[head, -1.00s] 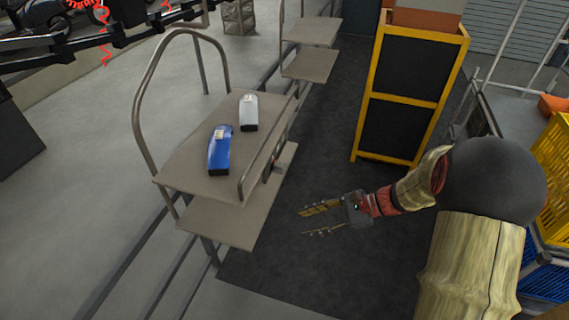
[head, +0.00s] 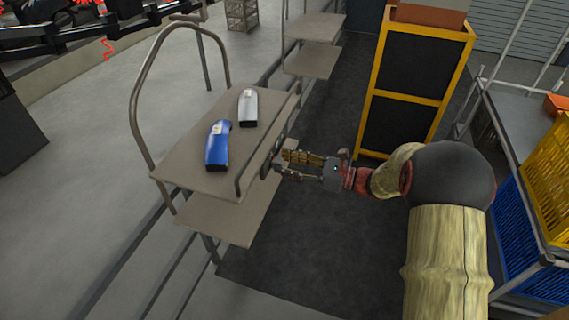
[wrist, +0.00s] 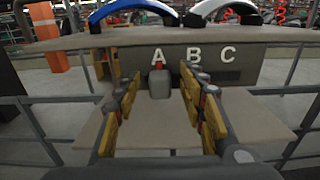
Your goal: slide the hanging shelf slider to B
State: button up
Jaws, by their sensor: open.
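The slider is a grey block (wrist: 159,86) with a small red mark on top. In the wrist view it sits below the letter A on the front panel (wrist: 254,66) of the hanging shelf, left of B and C. My gripper (wrist: 160,80) is open, and the slider shows between its two fingertips with a gap on each side. Whether the tips reach as far as the slider is hard to tell. In the head view my gripper (head: 278,162) is at the right edge of the upper shelf (head: 190,168), and its tips hide the slider there.
A blue device (head: 217,146) and a silver device (head: 248,108) lie on the upper shelf. A lower shelf board (head: 225,222) juts out below. A curved metal rail (head: 137,110) frames the far side. A yellow-framed cabinet (head: 402,95) stands behind my arm; dark floor lies between.

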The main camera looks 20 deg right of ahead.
jog(key=shift+w+a, duration=0.25)
jog(key=shift+a, duration=0.15)
grip_shut()
dwell(0.4)
dwell(0.4)
